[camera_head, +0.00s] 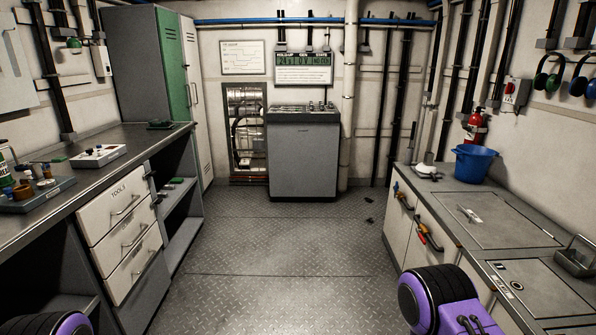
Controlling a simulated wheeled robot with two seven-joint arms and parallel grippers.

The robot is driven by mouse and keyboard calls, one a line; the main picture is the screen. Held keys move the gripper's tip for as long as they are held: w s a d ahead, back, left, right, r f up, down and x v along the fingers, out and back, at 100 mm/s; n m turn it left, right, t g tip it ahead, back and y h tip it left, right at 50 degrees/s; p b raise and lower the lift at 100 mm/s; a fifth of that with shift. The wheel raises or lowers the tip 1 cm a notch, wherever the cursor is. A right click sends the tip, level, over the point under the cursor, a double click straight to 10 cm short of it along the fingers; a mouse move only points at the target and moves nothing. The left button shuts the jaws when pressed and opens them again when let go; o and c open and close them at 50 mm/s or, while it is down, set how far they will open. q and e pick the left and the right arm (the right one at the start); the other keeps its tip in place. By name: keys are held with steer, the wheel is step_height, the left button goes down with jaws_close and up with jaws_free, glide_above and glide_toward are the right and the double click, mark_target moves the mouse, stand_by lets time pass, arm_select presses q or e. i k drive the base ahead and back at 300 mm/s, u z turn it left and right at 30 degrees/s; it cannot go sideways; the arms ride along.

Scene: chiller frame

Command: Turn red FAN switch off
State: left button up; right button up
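I cannot read a FAN label anywhere. A small box with a red part (510,93) is fixed to the right wall, left of the ear defenders. A white control box (98,156) with small dark and red parts lies on the left bench. A grey console (303,155) with a top panel (302,110) stands at the back wall; its controls are too small to make out. I cannot tell which of these bears the FAN switch, or its position. Purple and black parts of my arms show at the bottom corners; neither gripper is in view.
The patterned metal floor (285,265) is mostly clear, with small dark bits near the right cabinet. The left bench (120,137) holds a tray of jars (55,192). The right counter (470,255) holds a blue bucket (474,164). A green and grey locker (150,65) stands back left.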

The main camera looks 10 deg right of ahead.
mark_target(509, 88)
steer(key=i, duration=2.5)
steer(key=z, duration=0.55)
steer(key=i, duration=1.15)
steer(key=z, duration=1.6)
steer(key=i, duration=0.85)
steer(key=z, duration=0.9)
